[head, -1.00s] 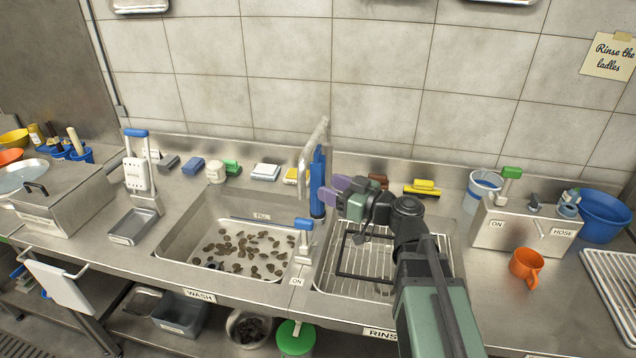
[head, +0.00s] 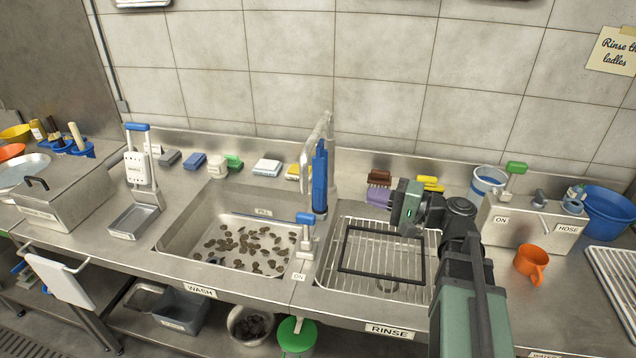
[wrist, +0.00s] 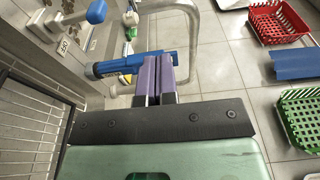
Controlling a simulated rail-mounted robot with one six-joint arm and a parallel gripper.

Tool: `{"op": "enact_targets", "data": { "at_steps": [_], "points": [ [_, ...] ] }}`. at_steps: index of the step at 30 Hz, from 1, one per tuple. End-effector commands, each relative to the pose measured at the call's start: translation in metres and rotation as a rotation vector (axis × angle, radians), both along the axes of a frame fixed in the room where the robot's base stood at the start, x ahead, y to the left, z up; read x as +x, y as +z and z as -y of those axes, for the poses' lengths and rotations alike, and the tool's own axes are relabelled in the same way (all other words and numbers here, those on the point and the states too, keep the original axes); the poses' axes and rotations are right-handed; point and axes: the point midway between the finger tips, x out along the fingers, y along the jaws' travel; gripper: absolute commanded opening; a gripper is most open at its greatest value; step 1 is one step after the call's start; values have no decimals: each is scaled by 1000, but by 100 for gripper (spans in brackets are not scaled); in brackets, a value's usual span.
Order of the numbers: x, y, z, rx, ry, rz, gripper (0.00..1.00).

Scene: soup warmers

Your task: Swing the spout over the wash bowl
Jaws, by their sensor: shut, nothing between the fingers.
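The spout (head: 316,140) is a steel pipe arching up behind the basins, with a blue sleeve (head: 320,185) hanging at its front. It points toward me, with the sleeve near the divider between the two basins. The wash bowl (head: 192,218) is the left basin, with several dark shells on its floor. My gripper (head: 378,197) is over the rinse basin, right of the sleeve with a gap between them. In the wrist view, its purple fingers (wrist: 153,80) are shut and empty, and the blue sleeve (wrist: 120,66) shows beyond them with the curved pipe (wrist: 196,40).
A blue-topped lever (head: 306,220) stands on the divider, close to the sleeve. A wire rack (head: 385,285) lies in the rinse basin (head: 335,240). Brushes and sponges line the back ledge. A steel box with a green-topped lever (head: 515,168) stands at the right.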

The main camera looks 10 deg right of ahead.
Motion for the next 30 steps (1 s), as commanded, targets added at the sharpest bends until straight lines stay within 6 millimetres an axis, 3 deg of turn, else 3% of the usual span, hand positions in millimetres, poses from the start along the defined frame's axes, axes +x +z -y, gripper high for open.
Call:
{"op": "enact_targets", "data": {
  "at_steps": [7,21,30],
  "points": [
    [7,0,-11,0,0,-1,0],
    [55,0,-97,0,1,1,0],
    [69,0,-122,-1,-2,2,0]
  ]
}}
